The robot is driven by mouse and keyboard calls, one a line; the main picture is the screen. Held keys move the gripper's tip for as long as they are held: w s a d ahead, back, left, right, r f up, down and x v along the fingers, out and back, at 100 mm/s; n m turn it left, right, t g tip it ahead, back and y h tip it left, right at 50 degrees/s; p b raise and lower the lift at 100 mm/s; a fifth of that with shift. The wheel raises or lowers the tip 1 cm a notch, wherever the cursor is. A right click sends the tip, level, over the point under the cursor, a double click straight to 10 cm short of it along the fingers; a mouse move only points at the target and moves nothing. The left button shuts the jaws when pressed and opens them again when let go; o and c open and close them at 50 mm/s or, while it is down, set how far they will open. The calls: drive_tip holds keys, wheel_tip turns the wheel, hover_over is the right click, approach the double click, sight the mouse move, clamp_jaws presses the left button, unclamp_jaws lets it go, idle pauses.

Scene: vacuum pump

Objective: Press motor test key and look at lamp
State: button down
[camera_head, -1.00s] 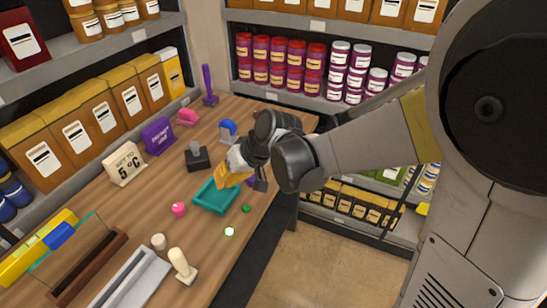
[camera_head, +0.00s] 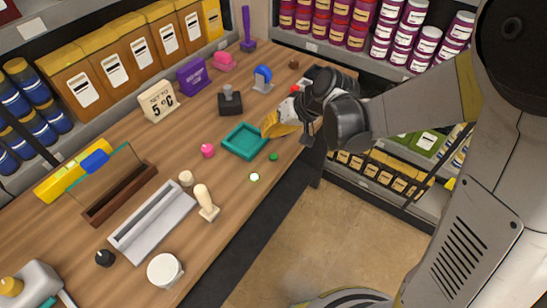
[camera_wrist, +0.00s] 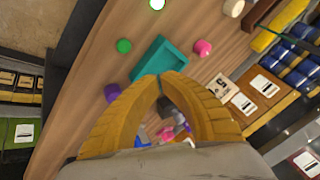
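No part in view is legibly marked as the motor test key or its lamp. A small round white piece with a green rim (camera_head: 254,177) looks bright near the bench's front edge; it shows at the top of the wrist view (camera_wrist: 157,4). A small green piece (camera_head: 273,156) lies between it and a teal tray (camera_head: 232,149). A pink knob (camera_head: 207,150) stands left of the tray. My gripper (camera_head: 268,128) has yellow fingers and hovers by the tray's far right side. In the wrist view its fingertips (camera_wrist: 160,77) meet, with nothing seen between them.
A black block with a grey knob (camera_head: 230,100) and a blue-topped piece (camera_head: 262,77) stand behind the tray. A cream sign (camera_head: 158,101) reads "SET TO 5 °C". A grey trough (camera_head: 152,222) and cream handle (camera_head: 206,203) are at the near left. Open floor lies right.

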drive_tip(key=b, duration=0.5)
approach(263, 154)
drive_tip(key=x, duration=0.5)
drive_tip(key=shift+w+a+r, duration=0.1)
drive_tip(key=shift+a+r, duration=0.05)
drive_tip(key=shift+a, duration=0.15)
idle(0.5)
drive_tip(key=shift+f+b, duration=0.4)
drive_tip(key=shift+f+b, duration=0.35)
drive_tip(key=shift+f, duration=0.05)
idle(0.4)
drive_tip(key=shift+r, duration=0.15)
drive_tip(key=shift+r+p, duration=0.65)
drive_tip(key=shift+r, duration=0.05)
drive_tip(key=shift+r+p, duration=1.9)
drive_tip(key=shift+r, duration=0.65)
